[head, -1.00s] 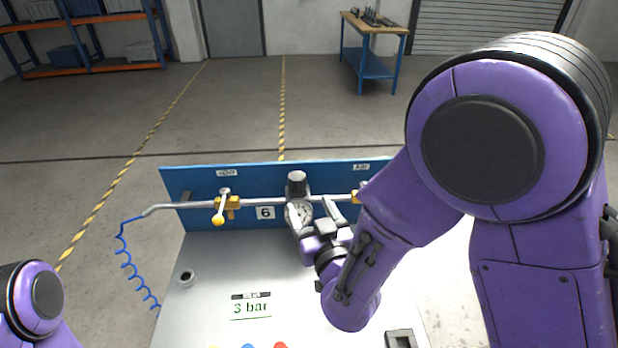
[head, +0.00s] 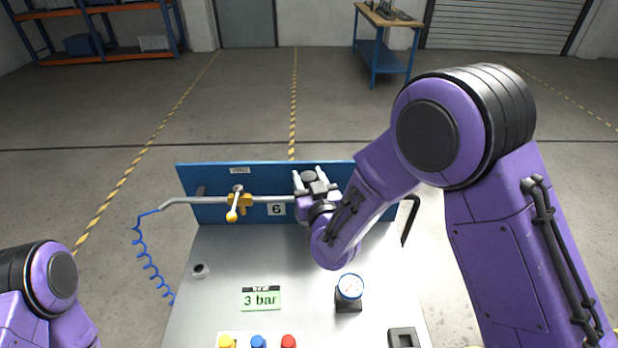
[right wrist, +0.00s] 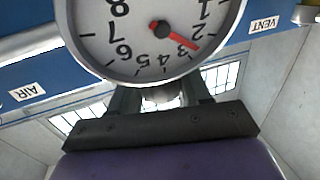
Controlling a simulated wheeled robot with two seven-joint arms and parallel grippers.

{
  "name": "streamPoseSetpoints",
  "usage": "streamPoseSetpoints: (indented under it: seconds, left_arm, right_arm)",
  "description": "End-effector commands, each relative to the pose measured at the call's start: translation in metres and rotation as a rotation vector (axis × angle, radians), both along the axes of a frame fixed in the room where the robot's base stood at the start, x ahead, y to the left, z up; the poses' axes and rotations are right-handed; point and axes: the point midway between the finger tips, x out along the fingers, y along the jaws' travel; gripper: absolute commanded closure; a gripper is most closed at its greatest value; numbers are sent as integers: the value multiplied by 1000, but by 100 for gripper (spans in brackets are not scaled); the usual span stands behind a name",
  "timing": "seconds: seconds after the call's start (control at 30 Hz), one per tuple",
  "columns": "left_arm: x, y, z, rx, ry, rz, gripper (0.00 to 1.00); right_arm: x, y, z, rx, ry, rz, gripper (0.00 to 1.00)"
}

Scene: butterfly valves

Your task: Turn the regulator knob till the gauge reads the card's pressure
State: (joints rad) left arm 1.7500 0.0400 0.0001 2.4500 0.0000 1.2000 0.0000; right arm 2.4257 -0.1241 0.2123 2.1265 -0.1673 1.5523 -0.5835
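The green-edged card (head: 261,299) on the bench reads 3 bar. The regulator's gauge (right wrist: 160,28) shows upside down and cut off in the right wrist view. Its red needle points between 2 and 3. In the head view my right gripper covers the gauge. The dark regulator knob (head: 308,176) stands on the pipe at the back panel. My right gripper (head: 310,178) is at the knob, its fingers spread on either side of it. I cannot tell whether they touch it. My left gripper is out of view; only part of that arm shows.
A yellow lever valve (head: 238,203) sits on the pipe, left of the regulator. Another small gauge (head: 350,287) stands on a black block on the bench. Coloured buttons (head: 258,342) line the front edge. A blue coiled hose (head: 150,262) hangs at the left.

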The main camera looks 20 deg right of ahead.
Motion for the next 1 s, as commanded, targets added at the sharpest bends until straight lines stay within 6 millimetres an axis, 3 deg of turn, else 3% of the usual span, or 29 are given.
streamPoseSetpoints:
  seconds: [0.73, 0.77, 0.8, 0.83, 1.0]
  left_arm:
    - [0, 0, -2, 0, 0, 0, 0]
    - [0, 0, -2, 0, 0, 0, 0]
    - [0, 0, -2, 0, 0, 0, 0]
    - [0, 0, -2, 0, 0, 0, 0]
    - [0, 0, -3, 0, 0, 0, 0]
  right_arm:
    - [0, 0, 0, 0, 0, -153, 82]
    - [0, 0, 0, 0, 0, -153, 49]
    - [0, 0, 0, 0, 0, -153, 36]
    - [0, 0, 0, 0, 0, -153, 31]
    - [0, 0, 0, 0, 0, -153, 31]
